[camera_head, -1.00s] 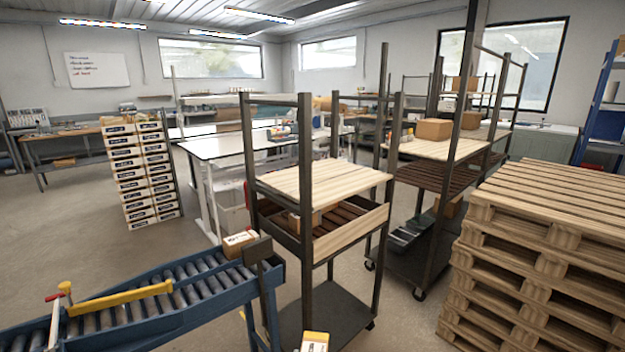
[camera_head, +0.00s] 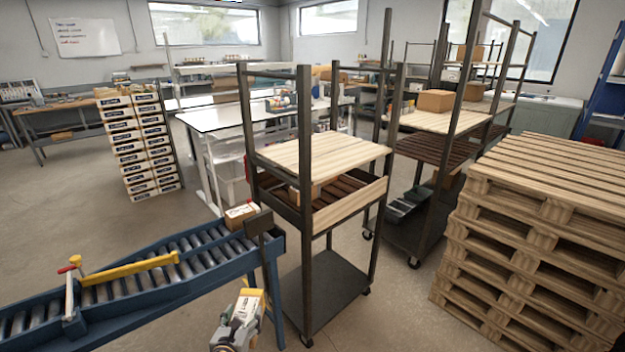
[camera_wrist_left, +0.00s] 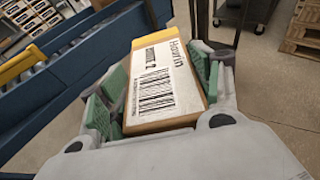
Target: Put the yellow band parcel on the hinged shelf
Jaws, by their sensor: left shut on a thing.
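The yellow band parcel (camera_head: 251,304) is a small box with a white label and a yellow band across its far end. My left gripper (camera_head: 238,318) is shut on it, in front of the conveyor's right end and left of the near rack's base. In the left wrist view the parcel (camera_wrist_left: 160,82) sits between green finger pads (camera_wrist_left: 155,95), with its label and barcode facing up. The near rack has a pale slatted shelf (camera_head: 318,155), which looks like the hinged shelf; its top is bare. My right gripper is not in view.
A blue roller conveyor (camera_head: 180,307) with a yellow bar (camera_head: 130,268) lies at left; another small box (camera_head: 240,215) sits at its end. Dark rack posts (camera_head: 305,200) border the shelf. A pallet stack (camera_head: 535,230) stands right. Open floor lies between the rack and pallets.

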